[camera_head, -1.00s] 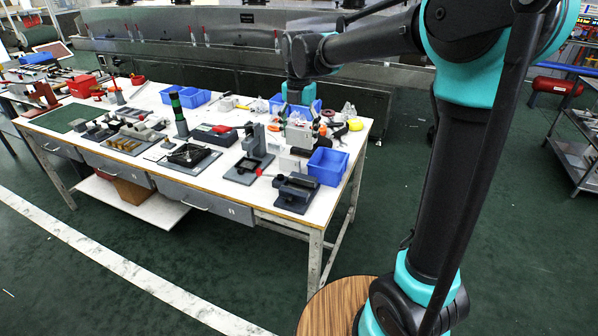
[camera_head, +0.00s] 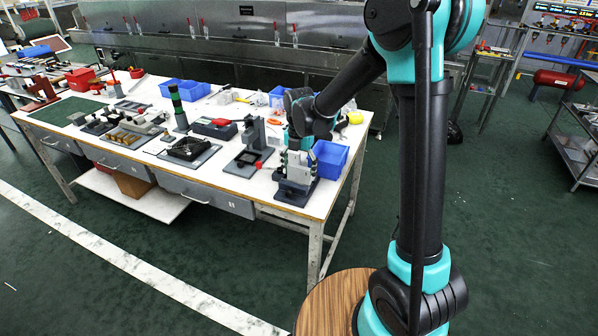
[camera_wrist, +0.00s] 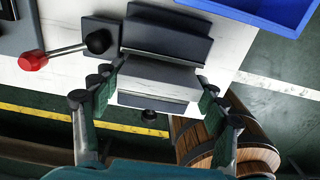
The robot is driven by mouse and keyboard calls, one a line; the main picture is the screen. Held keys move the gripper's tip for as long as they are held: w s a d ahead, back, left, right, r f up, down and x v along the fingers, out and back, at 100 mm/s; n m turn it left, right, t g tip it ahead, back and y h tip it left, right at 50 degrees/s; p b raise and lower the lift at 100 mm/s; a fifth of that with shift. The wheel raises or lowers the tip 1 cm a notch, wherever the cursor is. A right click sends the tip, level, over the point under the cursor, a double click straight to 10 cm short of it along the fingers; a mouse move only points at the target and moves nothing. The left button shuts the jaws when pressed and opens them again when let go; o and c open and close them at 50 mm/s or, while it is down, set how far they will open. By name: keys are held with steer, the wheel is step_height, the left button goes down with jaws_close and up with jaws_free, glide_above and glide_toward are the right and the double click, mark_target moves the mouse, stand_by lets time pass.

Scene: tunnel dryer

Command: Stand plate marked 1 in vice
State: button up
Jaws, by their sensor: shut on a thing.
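The vice (camera_head: 292,194) is a dark grey block with jaws at the front right of the white bench. My gripper (camera_head: 299,152) is right over it, pointing down. In the wrist view, my gripper (camera_wrist: 157,88) is shut on a light grey plate (camera_wrist: 160,74), with a green-padded finger at each side edge. The plate is lined up with the dark jaws of the vice (camera_wrist: 165,40). I cannot tell whether it is inside the jaws or just above them. No number mark is readable on the plate.
A blue bin (camera_head: 330,160) stands close to the right of the vice. A lever with a red knob (camera_wrist: 33,60) belongs to a grey fixture on the left. The bench's front edge is close by. Several other fixtures fill the bench to the left.

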mark_target(299, 167)
steer(key=shift+f, duration=0.35)
steer(key=o, duration=1.3)
step_height(299, 167, up, 12)
steer(key=s+d+f+m+t, duration=0.1)
steer(key=s+d+f+m, duration=0.3)
steer(key=s+d+m, duration=0.2)
steer(key=s+d+f+m+t, duration=0.1)
steer(key=s+d+f+m, duration=0.3)
steer(key=m, duration=1.1)
steer(key=s+d+f+m+t, duration=0.2)
steer(key=s+d+f+m, duration=0.2)
steer(key=s+d+m, duration=0.5)
steer(key=shift+s+d+f+m, duration=0.1)
steer(key=shift+d+m, duration=0.4)
steer(key=shift+d, duration=0.7)
steer(key=shift+s+d+m, duration=0.1)
steer(key=shift+d+m, duration=0.4)
steer(key=shift+d, duration=0.65)
